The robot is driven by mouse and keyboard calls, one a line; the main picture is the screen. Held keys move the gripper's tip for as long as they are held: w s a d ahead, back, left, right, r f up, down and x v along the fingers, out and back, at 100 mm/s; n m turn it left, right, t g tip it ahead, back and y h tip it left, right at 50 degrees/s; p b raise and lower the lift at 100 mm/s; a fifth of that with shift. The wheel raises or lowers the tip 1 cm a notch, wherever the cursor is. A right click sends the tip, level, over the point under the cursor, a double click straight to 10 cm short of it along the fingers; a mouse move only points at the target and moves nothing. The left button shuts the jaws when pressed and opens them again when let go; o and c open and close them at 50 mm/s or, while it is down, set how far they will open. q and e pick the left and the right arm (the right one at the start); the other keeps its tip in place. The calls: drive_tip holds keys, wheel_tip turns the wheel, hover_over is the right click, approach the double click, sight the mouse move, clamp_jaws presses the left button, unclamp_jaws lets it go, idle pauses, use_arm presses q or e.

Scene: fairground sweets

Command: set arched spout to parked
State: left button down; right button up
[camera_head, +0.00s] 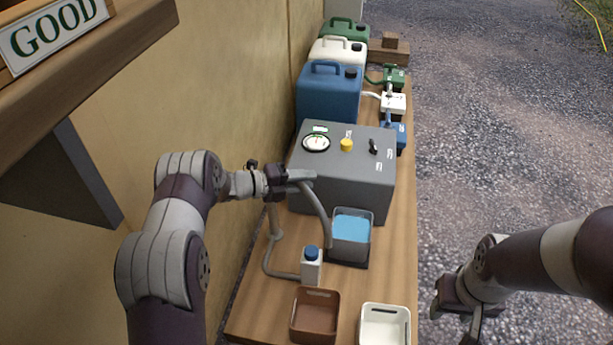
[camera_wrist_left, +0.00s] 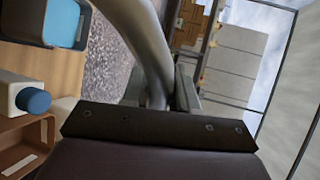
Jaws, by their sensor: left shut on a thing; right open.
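In the left wrist view the spout (camera_wrist_left: 146,38) is a thick grey pipe running down between the fingers (camera_wrist_left: 168,92). A thinner grey pipe (camera_head: 275,232) stands below, left of the container. My right gripper (camera_head: 458,308) is open and empty, right of the table.
A grey box with gauge and knobs (camera_head: 340,180) stands behind the container. A blue-capped white bottle (camera_head: 311,268), a brown basket (camera_head: 315,318) and a white basket (camera_head: 385,325) are in front. Several jerrycans (camera_head: 328,92) stand at the back. A wall is left.

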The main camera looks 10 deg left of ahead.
use_arm(q)
drive_tip(key=shift+a+r, duration=0.1)
drive_tip(key=shift+r, duration=0.05)
drive_tip(key=c, duration=1)
unclamp_jaws()
